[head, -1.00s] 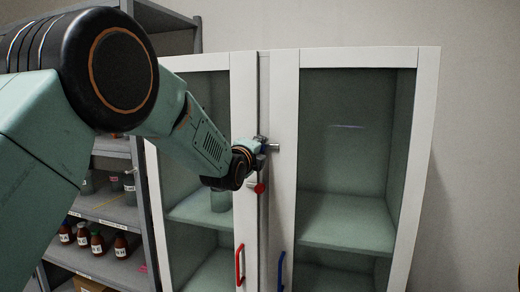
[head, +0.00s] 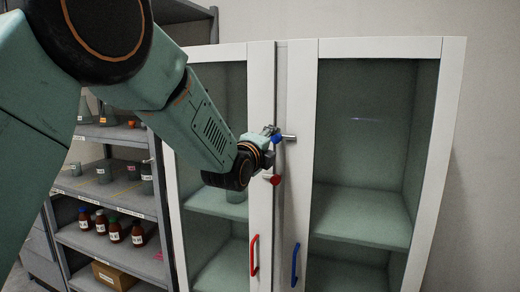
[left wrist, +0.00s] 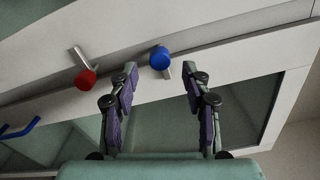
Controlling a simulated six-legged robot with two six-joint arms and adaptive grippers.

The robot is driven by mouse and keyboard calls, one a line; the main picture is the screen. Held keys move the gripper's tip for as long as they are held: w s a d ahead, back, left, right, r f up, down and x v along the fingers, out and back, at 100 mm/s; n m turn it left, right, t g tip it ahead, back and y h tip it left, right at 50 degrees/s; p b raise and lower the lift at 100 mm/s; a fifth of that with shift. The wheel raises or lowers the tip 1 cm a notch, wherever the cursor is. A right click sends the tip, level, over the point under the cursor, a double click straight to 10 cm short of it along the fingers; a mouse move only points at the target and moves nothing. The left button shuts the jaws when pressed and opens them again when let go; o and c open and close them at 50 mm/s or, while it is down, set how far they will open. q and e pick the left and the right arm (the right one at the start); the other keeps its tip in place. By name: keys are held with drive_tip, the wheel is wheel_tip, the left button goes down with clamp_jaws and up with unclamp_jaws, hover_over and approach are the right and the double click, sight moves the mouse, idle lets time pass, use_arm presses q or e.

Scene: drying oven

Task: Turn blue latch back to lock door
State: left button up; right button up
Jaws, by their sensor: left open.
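The blue latch is a blue knob (head: 277,139) on a short metal bar, on the white frames where the two cabinet doors meet. In the left wrist view the blue knob (left wrist: 160,58) lies between the lines of my two fingers, just beyond their tips, and no contact shows. My left gripper (left wrist: 160,72) is open and empty, with its fingers pointing at the door frame. In the head view my left gripper (head: 267,137) is right beside the latch and partly hidden by its own wrist. My right gripper is not in view.
A red knob (head: 275,180) sits just below the blue one. A red handle (head: 254,255) and a blue handle (head: 295,265) are lower on the doors. The glass-fronted white cabinet (head: 454,130) stands beside a grey shelf (head: 125,208) with several bottles.

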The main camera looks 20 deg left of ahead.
use_arm(q)
drive_tip(key=s, duration=0.7)
drive_tip(key=shift+a, duration=0.1)
drive_tip(key=s+f+n+g+b, duration=0.25)
drive_tip(key=s+f+n, duration=0.3)
drive_tip(key=f, duration=0.65)
drive_tip(key=s+f+n+g+b, duration=0.1)
drive_tip(key=s+f+n+g, duration=0.25)
drive_tip(key=f+n, duration=0.6)
drive_tip(key=s+f+n+g+b, duration=0.1)
drive_tip(key=s+f+n+g, duration=0.3)
drive_tip(key=f, duration=1)
drive_tip(key=s+f+n+g+b, duration=0.1)
drive_tip(key=s+f+g+b, duration=0.2)
drive_tip(key=s+f, duration=1)
drive_tip(key=s+f+n+g+b, duration=0.2)
drive_tip(key=s+f+g+b, duration=0.2)
drive_tip(key=s+f, duration=1)
drive_tip(key=s+g, duration=0.1)
drive_tip(key=s, duration=0.4)
drive_tip(key=shift+s+a+f+y+b, duration=0.25)
drive_tip(key=shift+s+a+y+b, duration=0.05)
drive_tip(key=shift+s, duration=0.1)
